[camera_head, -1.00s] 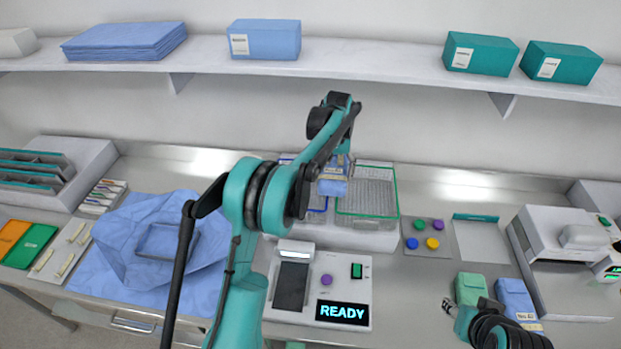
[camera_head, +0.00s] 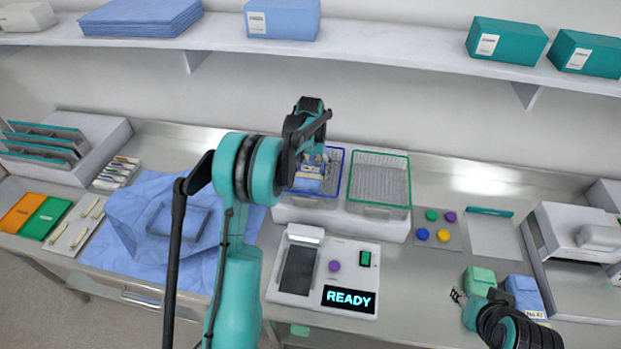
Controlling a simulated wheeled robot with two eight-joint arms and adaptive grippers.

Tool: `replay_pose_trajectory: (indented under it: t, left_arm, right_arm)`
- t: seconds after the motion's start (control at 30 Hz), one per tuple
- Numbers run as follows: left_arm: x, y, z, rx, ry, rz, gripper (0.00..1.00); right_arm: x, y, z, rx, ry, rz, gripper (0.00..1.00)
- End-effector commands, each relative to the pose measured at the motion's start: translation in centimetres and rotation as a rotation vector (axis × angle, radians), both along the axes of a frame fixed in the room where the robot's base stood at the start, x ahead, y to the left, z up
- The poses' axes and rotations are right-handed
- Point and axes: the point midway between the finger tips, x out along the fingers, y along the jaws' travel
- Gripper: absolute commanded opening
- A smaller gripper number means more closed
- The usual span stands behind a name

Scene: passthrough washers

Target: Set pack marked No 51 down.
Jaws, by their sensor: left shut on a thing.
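My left gripper (camera_head: 318,162) is shut on a blue pack (camera_head: 309,181) with a pale label band. The pack is over or inside the blue-rimmed basket (camera_head: 341,176); I cannot tell whether it touches the bottom. Its number is too small to read, and my arm partly hides the gripper and basket. My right gripper (camera_head: 459,297) is low at the right, beside a green pack (camera_head: 479,279); its jaws are too small to judge. A blue pack labelled No 42 (camera_head: 524,291) stands right of the green one.
A green-rimmed empty basket (camera_head: 380,183) stands right of the blue-rimmed one. In front is a white device (camera_head: 352,262) reading READY. A blue cloth (camera_head: 140,245) lies left. Coloured knobs (camera_head: 443,235) and a white machine (camera_head: 570,240) are right. A shelf (camera_head: 400,57) runs above.

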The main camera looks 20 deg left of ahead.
Motion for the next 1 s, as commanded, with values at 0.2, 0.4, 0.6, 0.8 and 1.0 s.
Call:
replay_pose_trajectory:
  t: [0.2, 0.4, 0.6, 0.8, 1.0]
  left_arm:
    - [0.1, 0.0, -3.0, 0.000, 0.000, 0.000, 0.30]
    - [0.0, -0.1, -3.2, 0.000, 0.000, 0.000, 0.30]
    - [0.0, -0.1, -3.5, 0.000, 0.000, 0.000, 0.89]
    - [0.0, -0.1, -3.4, 0.000, 0.000, 0.000, 0.99]
    - [0.0, -0.1, -3.3, 0.000, 0.000, 0.000, 0.99]
  right_arm:
    - [0.0, 0.0, -0.3, 0.000, 0.000, 0.000, 0.40]
    - [0.0, 0.0, -0.3, 0.000, 0.000, 0.000, 0.40]
    - [0.0, 0.0, -0.5, 0.000, 0.000, 0.000, 0.40]
    - [0.0, 0.0, -0.5, 0.000, 0.000, 0.000, 0.40]
    - [0.0, 0.0, -0.4, 0.000, 0.000, 0.000, 0.40]
